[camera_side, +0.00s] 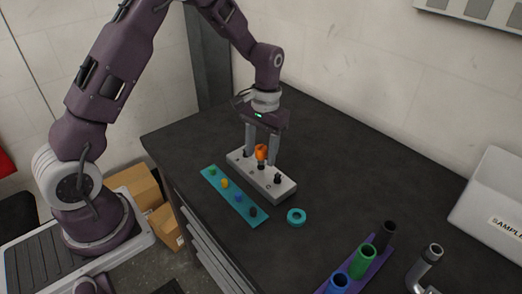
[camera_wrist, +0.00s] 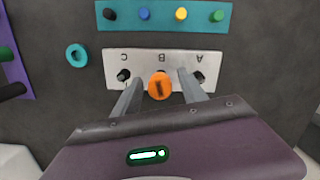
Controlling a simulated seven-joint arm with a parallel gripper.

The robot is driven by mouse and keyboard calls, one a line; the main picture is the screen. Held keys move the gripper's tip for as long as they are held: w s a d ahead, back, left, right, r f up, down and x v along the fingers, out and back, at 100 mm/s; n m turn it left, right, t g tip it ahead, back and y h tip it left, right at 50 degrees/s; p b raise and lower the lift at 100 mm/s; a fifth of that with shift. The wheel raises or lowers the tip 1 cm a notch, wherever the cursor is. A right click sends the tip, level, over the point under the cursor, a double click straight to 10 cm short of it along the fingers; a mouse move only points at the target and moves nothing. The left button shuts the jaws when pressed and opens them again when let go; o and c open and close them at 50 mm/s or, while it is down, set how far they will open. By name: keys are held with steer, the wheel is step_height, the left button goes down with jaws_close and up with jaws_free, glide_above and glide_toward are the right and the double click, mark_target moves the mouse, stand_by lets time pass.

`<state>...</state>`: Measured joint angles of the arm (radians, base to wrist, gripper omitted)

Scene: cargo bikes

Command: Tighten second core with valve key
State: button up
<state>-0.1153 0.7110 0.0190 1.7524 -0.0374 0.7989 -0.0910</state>
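The orange valve key (camera_side: 261,152) stands upright at the middle position of a light grey block (camera_side: 286,191). My gripper (camera_side: 260,160) is above the block with one finger on each side of the key. In the wrist view, gaps show between the key and both fingers of my gripper (camera_wrist: 160,77), so it is open around the key. Dark valve stems stand at C (camera_wrist: 123,75) and A (camera_wrist: 199,76).
A teal strip (camera_side: 216,179) with green, yellow, blue and black caps lies beside the block. A teal ring (camera_side: 296,216) lies near the block's end. A purple rack (camera_side: 372,268) holds coloured cylinders. A metal tool (camera_side: 428,266) and a sample box (camera_side: 495,205) are at the right.

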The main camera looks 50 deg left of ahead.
steer(key=n, duration=0.6)
steer(key=shift+h, duration=0.3)
steer(key=n+t, duration=0.1)
steer(key=n, duration=0.5)
jaws_close()
steer(key=m, duration=0.2)
steer(key=shift+m, duration=0.3)
steer(key=shift+r, duration=3.5)
